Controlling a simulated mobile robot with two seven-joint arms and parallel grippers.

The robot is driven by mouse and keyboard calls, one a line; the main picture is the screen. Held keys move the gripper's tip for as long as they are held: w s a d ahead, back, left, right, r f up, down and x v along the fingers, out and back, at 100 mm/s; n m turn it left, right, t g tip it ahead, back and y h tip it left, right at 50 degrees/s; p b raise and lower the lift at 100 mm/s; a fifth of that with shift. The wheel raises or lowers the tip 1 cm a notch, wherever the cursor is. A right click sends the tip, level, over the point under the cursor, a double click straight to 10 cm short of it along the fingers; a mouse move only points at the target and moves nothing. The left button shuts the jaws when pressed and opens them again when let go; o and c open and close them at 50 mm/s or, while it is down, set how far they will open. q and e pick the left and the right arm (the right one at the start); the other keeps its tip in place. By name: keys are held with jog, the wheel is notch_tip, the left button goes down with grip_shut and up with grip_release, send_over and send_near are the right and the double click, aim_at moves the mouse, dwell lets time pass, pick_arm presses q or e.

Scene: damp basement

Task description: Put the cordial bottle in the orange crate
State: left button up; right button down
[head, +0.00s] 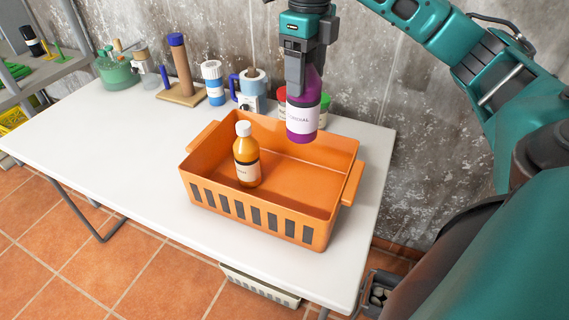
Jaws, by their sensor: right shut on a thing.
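The cordial bottle (302,117) is purple with a white label that reads "CORDIAL". My right gripper (305,68) is shut on its upper part and holds it upright above the back right part of the orange crate. The gripper hides the top of the bottle. The orange crate (249,213) stands on the white table, with slotted sides and a handle at each end. A brown bottle (246,158) with a white cap and label stands inside it, left of the middle. The right part of the crate floor is bare. My left gripper is not in view.
Behind the crate on the white table (120,158) stand a blue-and-white bottle (213,84), a paper roll holder, red- and green-topped containers partly hidden, a brown post on a board (181,96) and a green vessel (115,70). The table's left front is clear.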

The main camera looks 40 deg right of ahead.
aim_at(303, 137)
notch_tip(303, 137, down, 8)
jog(key=b, duration=0.3)
jog(key=shift+f+b, duration=0.25)
jog(key=shift+b, duration=0.15)
notch_tip(303, 137, down, 6)
jog(key=shift+f, duration=0.2)
jog(key=shift+f+b, duration=0.4)
jog(key=shift+f, duration=2.1)
jog(key=shift+f, duration=0.15)
jog(key=shift+c, duration=0.8)
grip_release()
